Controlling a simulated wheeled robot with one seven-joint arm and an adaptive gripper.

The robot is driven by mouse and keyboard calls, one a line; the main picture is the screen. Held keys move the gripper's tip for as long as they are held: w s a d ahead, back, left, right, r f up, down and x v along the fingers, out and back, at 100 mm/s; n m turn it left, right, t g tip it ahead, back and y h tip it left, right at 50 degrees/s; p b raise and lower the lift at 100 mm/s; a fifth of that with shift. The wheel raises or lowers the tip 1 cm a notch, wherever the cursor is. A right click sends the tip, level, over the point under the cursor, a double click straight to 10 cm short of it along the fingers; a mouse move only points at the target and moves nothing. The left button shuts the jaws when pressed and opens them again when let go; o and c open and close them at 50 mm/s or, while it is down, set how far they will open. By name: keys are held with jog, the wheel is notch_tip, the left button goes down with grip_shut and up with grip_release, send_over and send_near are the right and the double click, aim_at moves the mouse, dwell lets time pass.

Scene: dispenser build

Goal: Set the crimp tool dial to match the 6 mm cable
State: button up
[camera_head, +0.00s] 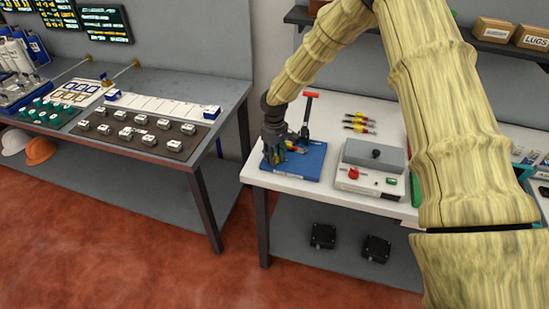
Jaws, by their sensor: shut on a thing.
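The crimp tool stands on a blue base plate (308,167) at the front left corner of the white bench. Its lever with a red grip (311,95) points up. My gripper (274,156) points down over the left part of the blue plate, shut on a small part of the tool there, seemingly the dial. The fingers hide the dial, and its setting cannot be read.
Right of the blue plate is a grey box (374,155) with a black knob, and a panel with a red button (353,173). My arm covers the bench's right part. A grey table (222,98) with parts trays stands left, across a gap.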

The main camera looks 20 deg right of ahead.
jog(key=m+b, duration=0.1)
jog(key=m, duration=0.3)
jog(key=shift+w+m+b, duration=0.1)
jog(key=shift+m+b, duration=0.2)
jog(key=shift+b, duration=0.1)
jog(key=m+b, duration=0.1)
jog(key=m, duration=0.3)
jog(key=shift+m, duration=0.3)
jog(key=o, duration=1)
jog(key=shift+r, duration=0.1)
notch_tip(320, 180, up, 12)
jog(key=shift+d+f, duration=0.1)
